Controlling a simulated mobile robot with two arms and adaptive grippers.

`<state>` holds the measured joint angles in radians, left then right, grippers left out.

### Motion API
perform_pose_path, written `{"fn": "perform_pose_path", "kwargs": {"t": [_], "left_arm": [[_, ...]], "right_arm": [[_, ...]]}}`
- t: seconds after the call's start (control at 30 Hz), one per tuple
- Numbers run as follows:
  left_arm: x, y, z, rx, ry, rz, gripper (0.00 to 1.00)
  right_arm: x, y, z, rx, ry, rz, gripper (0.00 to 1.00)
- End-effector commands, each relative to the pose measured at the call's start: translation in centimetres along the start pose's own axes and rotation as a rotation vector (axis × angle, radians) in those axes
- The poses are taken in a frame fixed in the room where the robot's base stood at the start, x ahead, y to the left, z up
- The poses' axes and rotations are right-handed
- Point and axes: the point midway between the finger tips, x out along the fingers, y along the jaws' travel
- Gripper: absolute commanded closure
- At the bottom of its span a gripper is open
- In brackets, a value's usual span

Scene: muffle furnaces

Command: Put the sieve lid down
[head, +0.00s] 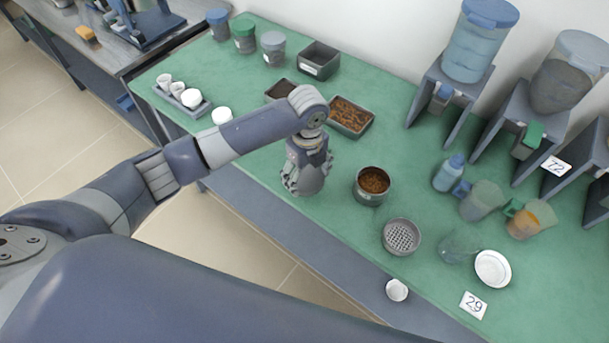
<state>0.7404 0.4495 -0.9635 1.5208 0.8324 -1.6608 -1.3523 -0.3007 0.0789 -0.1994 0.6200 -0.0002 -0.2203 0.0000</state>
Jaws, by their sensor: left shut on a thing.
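My left gripper (303,184) points down over the green bench near its front edge, left of the round tin with brown grains (374,181). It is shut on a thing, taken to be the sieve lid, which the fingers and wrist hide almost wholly. Whether it touches the bench I cannot tell. A round grey sieve with a mesh floor (402,237) stands open on the bench, to the lower right of the tin. My right gripper is not in view.
A shallow white round dish (493,268), a clear beaker (460,246) and a number card "29" (473,304) lie right of the sieve. A small white cup (397,290) stands at the front edge. Trays with brown material (350,117) lie behind my gripper.

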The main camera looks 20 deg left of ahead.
Motion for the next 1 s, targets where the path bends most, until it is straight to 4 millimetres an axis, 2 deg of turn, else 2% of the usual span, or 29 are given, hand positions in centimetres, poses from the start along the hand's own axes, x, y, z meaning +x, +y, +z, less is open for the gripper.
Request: {"fn": "perform_pose_path", "kwargs": {"t": [0.17,0.3,0.4,0.8,0.83,0.9,1.0], "left_arm": [[0.0,-0.4,1.5,-0.003,-0.001,0.000,0.51],[2.4,-0.3,1.2,-0.001,0.001,0.002,0.51],[3.3,-0.3,1.2,0.000,0.000,0.000,0.51],[4.0,-0.3,1.2,0.000,-0.001,-0.001,0.51],[4.0,-0.3,1.3,0.000,-0.001,-0.002,0.20],[3.9,-0.3,1.2,0.000,-0.001,-0.001,0.06],[3.9,-0.3,1.2,0.000,-0.001,-0.001,0.06]], "right_arm": [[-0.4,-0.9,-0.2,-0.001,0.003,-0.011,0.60],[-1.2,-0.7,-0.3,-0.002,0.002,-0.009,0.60],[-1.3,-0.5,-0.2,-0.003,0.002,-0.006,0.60],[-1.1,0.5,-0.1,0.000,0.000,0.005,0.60],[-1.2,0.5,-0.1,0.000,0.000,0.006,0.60],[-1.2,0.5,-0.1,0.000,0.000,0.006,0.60],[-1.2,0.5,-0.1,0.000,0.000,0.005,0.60]]}}
